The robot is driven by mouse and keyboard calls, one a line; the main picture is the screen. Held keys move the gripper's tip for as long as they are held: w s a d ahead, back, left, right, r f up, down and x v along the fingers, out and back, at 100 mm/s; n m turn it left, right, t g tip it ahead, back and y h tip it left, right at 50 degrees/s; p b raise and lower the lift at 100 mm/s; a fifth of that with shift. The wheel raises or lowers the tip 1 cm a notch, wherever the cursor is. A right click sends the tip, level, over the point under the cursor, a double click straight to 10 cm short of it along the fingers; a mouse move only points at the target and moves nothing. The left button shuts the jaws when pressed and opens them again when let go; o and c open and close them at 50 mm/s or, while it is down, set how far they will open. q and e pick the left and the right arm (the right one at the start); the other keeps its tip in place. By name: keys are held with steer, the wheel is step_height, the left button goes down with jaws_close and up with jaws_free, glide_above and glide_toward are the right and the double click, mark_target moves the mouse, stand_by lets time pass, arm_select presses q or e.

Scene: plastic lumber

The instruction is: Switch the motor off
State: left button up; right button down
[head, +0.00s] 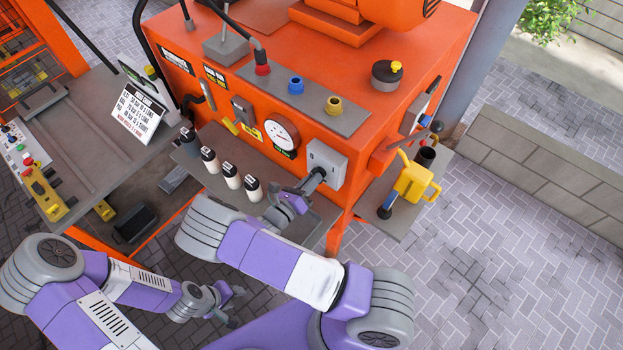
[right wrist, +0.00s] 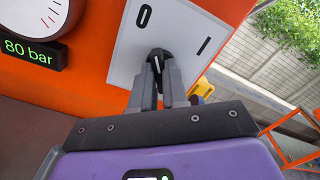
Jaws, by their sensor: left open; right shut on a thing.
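The motor switch is a pale grey box (head: 327,158) on the front of the orange machine, right of the round gauge. In the right wrist view its white plate (right wrist: 185,28) carries the marks 0 and I. Its dark knob (right wrist: 158,56) sits between my right fingertips, its upper end appearing nearer the 0 than the I. My right gripper (head: 310,183) is shut on the knob; the fingers also show in the right wrist view (right wrist: 158,75). The fingers hide part of the knob. My left gripper (head: 226,302) is open and empty, low over the paving, away from the machine.
A round gauge (head: 281,132) with an 80 bar display (right wrist: 30,48) is left of the switch. Several white-and-black bottles (head: 231,176) stand on the shelf below. A yellow jug (head: 413,181) stands on the right side shelf. The paving right of the machine is clear.

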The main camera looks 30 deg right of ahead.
stand_by(0.4)
steer(key=c, duration=1.1)
jaws_free()
steer(key=shift+c, duration=0.2)
steer(key=shift+a, duration=0.1)
steer(key=b+v, duration=0.1)
steer(key=v, duration=0.6)
steer(key=shift+a, duration=0.15)
steer(key=shift+s, duration=0.1)
